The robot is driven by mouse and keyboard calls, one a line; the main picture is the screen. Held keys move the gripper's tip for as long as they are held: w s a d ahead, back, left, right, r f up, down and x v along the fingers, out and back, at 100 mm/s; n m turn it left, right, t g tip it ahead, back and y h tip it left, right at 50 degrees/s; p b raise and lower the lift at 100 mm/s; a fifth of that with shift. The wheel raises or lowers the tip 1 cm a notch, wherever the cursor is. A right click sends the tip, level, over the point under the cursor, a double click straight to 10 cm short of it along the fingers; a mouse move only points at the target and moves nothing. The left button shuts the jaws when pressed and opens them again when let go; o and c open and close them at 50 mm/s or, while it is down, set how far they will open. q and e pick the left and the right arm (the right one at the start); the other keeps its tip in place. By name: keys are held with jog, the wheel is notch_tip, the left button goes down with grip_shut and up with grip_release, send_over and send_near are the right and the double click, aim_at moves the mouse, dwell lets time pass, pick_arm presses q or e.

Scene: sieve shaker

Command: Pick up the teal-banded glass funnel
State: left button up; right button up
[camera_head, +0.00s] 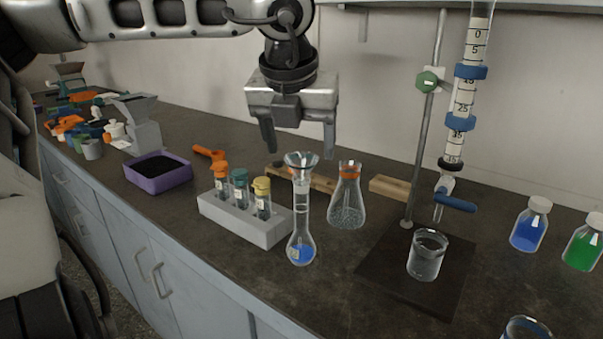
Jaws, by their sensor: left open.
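A clear glass funnel (301,162) sits mouth-up in the neck of a volumetric flask (301,247) with blue liquid at its bottom. Its teal band is too small to make out. My left gripper (299,147) points down with its two fingers apart and nothing between them. In the picture its fingertips lie just above and to either side of the funnel's rim; I cannot tell the exact depth between them. My right gripper does not show.
A white rack (243,224) with capped vials stands left of the flask. An Erlenmeyer flask (348,212) with an orange band stands close on the right. Further right are a beaker (427,257) and a burette (475,90) on a stand.

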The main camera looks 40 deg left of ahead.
aim_at(302, 168)
pick_arm(q)
jog(key=x, duration=0.5)
jog(key=shift+d+f+p, duration=0.1)
jog(key=shift+f+p, duration=0.2)
jog(key=shift+f, duration=0.1)
jog(key=shift+c, duration=0.3)
jog(key=c, duration=1)
